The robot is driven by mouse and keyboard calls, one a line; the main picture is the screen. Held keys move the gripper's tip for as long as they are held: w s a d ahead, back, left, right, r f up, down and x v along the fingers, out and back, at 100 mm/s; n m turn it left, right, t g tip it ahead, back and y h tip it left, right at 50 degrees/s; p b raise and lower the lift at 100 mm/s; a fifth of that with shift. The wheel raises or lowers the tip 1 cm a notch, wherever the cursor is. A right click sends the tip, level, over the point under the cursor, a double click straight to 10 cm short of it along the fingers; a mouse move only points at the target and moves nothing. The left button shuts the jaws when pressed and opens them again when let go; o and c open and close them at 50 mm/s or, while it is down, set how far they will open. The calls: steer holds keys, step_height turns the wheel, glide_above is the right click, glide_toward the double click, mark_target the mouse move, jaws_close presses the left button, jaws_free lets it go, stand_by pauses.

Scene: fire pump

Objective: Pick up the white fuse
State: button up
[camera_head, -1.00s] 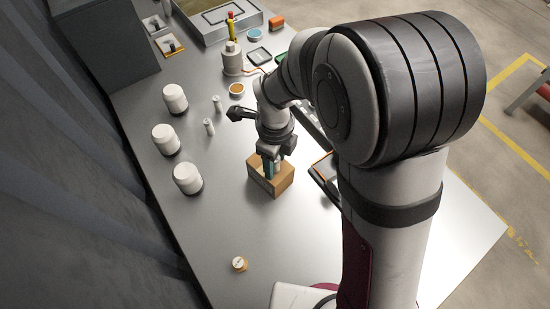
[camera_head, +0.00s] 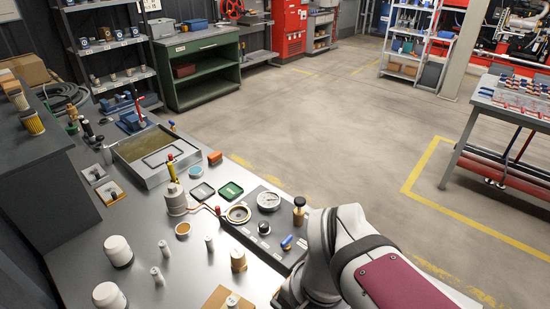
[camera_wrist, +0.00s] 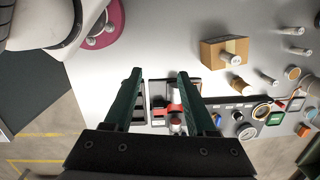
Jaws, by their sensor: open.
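My gripper (camera_wrist: 160,75) is open in the wrist view, its two dark green fingers apart with nothing clasped. A dark frame with a red part (camera_wrist: 174,108) and a small pale cylinder shows beyond and between the fingers. I cannot tell which is the task's fuse. The head view hides my fingers.
Large white jars (camera_head: 118,251) stand at the bench's left. A black panel with a gauge (camera_head: 268,201) and knobs lies at the right. A metal tray (camera_head: 150,160) is at the back. Bare bench surface (camera_wrist: 100,75) shows left of the fingers.

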steer(key=s+n, duration=0.1)
steer(key=s+d+f+n, duration=0.1)
steer(key=s+n, duration=0.2)
steer(key=s, duration=0.1)
steer(key=shift+s+d+f+n, duration=0.2)
steer(key=shift+d+f+n, duration=0.05)
steer(key=shift+f+n, duration=0.05)
steer(key=shift+o, duration=0.5)
steer(key=w+a+r+n, duration=0.2)
steer(key=w+n, duration=0.1)
steer(key=w, duration=0.3)
steer(key=w+a+r+n, duration=0.2)
steer(key=w+a+n, duration=0.1)
steer(key=w, duration=0.4)
steer(key=n+t, duration=0.1)
steer(key=n, duration=1.2)
glide_above(155, 271)
steer(key=d, duration=0.2)
step_height(155, 271, down, 10)
steer(key=f, duration=0.5)
steer(key=a+f, duration=0.1)
steer(key=f, duration=0.4)
steer(key=a+f, duration=0.1)
steer(key=f, duration=0.4)
steer(key=shift+a+f, duration=0.1)
steer(key=shift+f, duration=0.1)
jaws_close()
